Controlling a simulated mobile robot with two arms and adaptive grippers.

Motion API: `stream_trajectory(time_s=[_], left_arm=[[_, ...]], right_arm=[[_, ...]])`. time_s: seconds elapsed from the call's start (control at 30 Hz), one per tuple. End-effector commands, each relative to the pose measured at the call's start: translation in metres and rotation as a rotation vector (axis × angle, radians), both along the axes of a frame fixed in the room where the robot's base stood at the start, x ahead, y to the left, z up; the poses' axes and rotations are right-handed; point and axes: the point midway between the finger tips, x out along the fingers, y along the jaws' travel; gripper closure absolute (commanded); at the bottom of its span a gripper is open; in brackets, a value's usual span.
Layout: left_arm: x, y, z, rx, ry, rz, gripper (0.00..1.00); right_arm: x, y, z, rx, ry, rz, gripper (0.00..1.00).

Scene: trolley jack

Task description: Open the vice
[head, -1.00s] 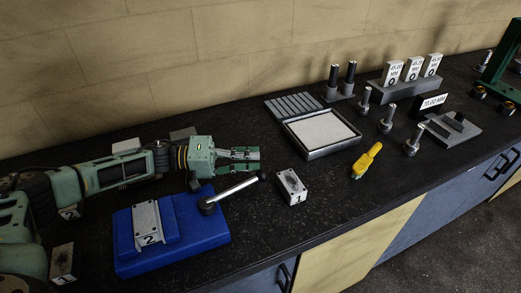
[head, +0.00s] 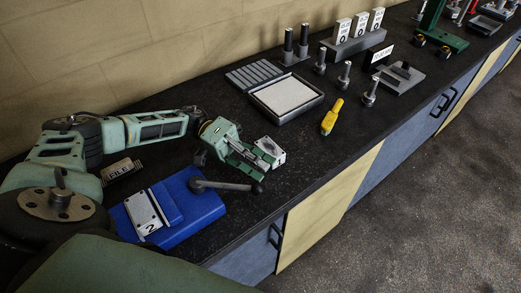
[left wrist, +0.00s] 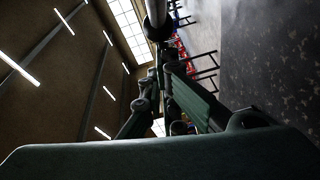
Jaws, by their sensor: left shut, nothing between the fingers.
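The blue vice (head: 200,208) sits on the dark bench, with a pale metal piece marked 2 (head: 146,214) on its top. Its grey handle (head: 225,186) runs to the right and ends in a dark knob near the bench's front edge. My left gripper (head: 262,166) is shut and empty, just behind the handle, with its fingers over or beside the pale block marked 1 (head: 271,148). I cannot tell whether it touches the handle. In the left wrist view its fingers (left wrist: 165,65) are close together, with a grey rod-like part just beyond them. My right gripper is not in view.
A shallow tray (head: 309,107) and a yellow-handled tool (head: 331,117) lie to the right. Several metal posts and a gauge-block stand (head: 357,43) are farther back. A small labelled block (head: 122,169) lies behind the vice. The bench's front edge is close to the handle.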

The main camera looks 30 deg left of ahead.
Motion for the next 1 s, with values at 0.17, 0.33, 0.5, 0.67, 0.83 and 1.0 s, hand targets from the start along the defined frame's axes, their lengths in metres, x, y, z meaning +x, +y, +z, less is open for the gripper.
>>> stream_trajectory(time_s=[0.17,0.33,0.5,0.67,0.83,1.0], left_arm=[[-0.018,-0.016,0.001,-0.001,0.000,-0.147,1.00],[-0.033,-0.025,0.002,0.000,0.000,-0.255,1.00],[-0.044,-0.029,0.002,0.000,0.002,-0.251,1.00],[-0.049,-0.032,0.000,0.000,0.001,-0.249,1.00],[-0.051,-0.033,0.000,0.000,0.000,-0.248,1.00],[-0.051,-0.033,0.000,0.000,0.000,-0.248,1.00]], right_arm=[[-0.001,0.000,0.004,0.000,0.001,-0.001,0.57],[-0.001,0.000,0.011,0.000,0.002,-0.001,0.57],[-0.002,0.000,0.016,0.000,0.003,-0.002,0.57],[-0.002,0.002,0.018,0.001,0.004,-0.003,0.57],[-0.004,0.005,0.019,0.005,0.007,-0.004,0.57],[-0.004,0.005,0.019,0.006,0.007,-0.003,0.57]])
